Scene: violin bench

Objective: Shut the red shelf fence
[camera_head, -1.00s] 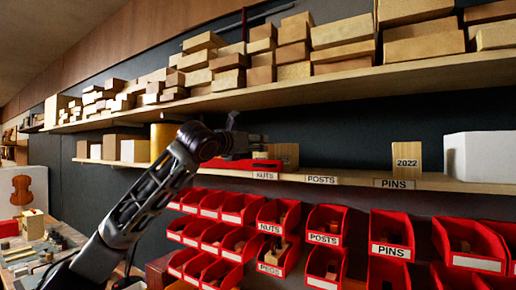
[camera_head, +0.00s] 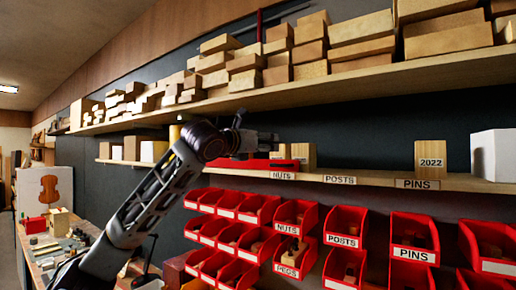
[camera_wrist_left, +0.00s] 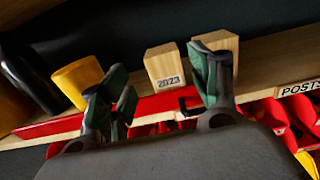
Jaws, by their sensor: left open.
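The red shelf fence (camera_head: 250,164) is a long red strip at the front of the middle shelf, left of and above the NUTS label. In the left wrist view the fence (camera_wrist_left: 153,105) runs along the shelf front, below a wooden block marked 2023 (camera_wrist_left: 165,68). My left gripper (camera_head: 262,141) is in front of the shelf, above the fence, and partly hides it. In the left wrist view my left gripper (camera_wrist_left: 160,88) has its two green-padded fingers spread wide with nothing between them held. Contact with the fence cannot be told. My right gripper is not in view.
A yellow cylinder (camera_wrist_left: 77,80) and a second wooden block (camera_wrist_left: 226,46) stand on the shelf near the fingers. The upper shelf (camera_head: 350,84) carries many wood blocks. Red bins (camera_head: 297,214) hang below. A block marked 2022 (camera_head: 430,158) stands farther right.

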